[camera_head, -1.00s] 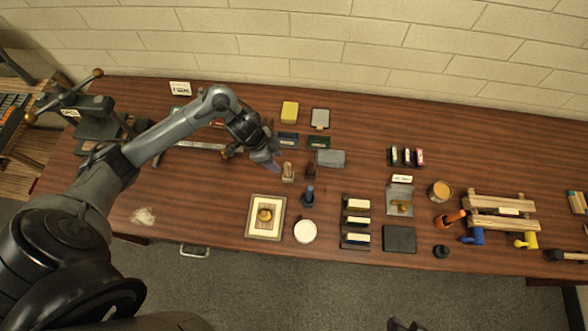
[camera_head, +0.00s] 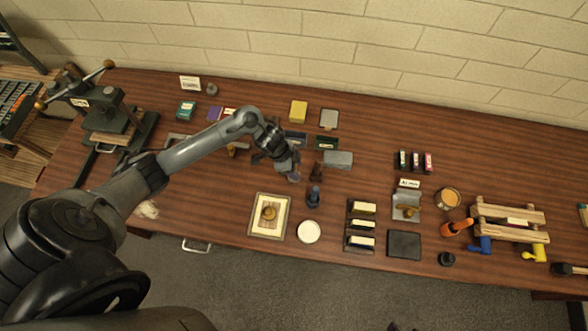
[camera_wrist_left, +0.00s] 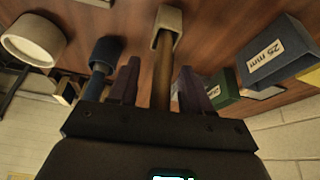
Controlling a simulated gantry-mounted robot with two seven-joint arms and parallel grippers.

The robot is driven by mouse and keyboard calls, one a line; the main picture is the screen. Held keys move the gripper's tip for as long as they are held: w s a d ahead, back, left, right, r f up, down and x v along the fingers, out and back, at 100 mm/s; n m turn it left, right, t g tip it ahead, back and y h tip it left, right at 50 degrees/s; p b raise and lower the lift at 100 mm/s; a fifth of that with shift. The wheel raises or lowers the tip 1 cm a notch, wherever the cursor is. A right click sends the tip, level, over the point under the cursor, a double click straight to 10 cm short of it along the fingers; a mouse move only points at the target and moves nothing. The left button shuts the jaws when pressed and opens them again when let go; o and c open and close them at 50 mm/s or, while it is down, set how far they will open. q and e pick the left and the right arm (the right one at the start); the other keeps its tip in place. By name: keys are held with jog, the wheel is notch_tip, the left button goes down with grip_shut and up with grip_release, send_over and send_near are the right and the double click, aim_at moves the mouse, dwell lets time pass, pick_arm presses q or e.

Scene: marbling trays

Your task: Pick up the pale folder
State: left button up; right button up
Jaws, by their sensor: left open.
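In the left wrist view, a brown shaft (camera_wrist_left: 163,75) with a pale squared end (camera_wrist_left: 167,20) stands between the fingers of my left gripper (camera_wrist_left: 158,88). I take this as the pale folder, but its full shape is not clear. My left gripper is open around it, one finger on each side, with no visible grip. In the head view, my left gripper (camera_head: 291,174) is low over the middle of the table and hides most of that piece. My right gripper is not in view.
A dark brown upright piece (camera_head: 318,171) and a blue-handled tool (camera_head: 314,197) stand close by. A grey block (camera_head: 338,160) lies to the right. A framed tray (camera_head: 253,229) and a white round dish (camera_head: 308,232) are nearer the front edge.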

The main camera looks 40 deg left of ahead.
pick_arm(q)
jog(key=shift+w+d+f, duration=0.15)
jog(key=shift+w+f, duration=0.05)
jog(key=shift+f, duration=0.3)
jog(key=shift+c, duration=0.5)
grip_shut()
jog(key=shift+r, duration=0.15)
